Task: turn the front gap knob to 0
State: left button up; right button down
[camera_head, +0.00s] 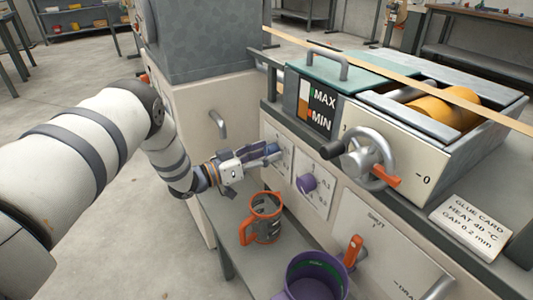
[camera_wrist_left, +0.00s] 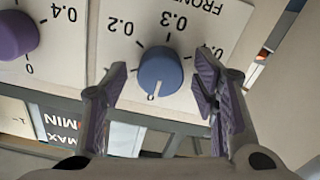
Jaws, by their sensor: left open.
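The front gap knob (camera_wrist_left: 160,71) is blue and round, on a white dial plate (camera_wrist_left: 125,50) that appears upside down in the left wrist view. Its scale shows 0.2, 0.3 and a partly covered 0.4, with "FRONT" cut off by the frame edge. A white mark shows at the knob's lower edge; the 0 on this dial is not clearly readable. My left gripper (camera_wrist_left: 161,72) is open, with one finger on each side of the knob and gaps showing. In the head view my left gripper (camera_head: 262,154) reaches the dial plate and largely covers this knob. My right gripper is not seen.
A purple knob (camera_head: 307,184) is on the neighbouring dial plate. An orange-handled mug (camera_head: 266,222) and a purple mug (camera_head: 316,277) stand below the panel. A crank wheel (camera_head: 369,158), an orange lever (camera_head: 353,250) and a glue card (camera_head: 468,225) are to the right.

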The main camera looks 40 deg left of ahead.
pick_arm(q)
jog(key=v, duration=1.1)
jog(key=shift+s, duration=0.25)
jog(key=shift+a, duration=0.1)
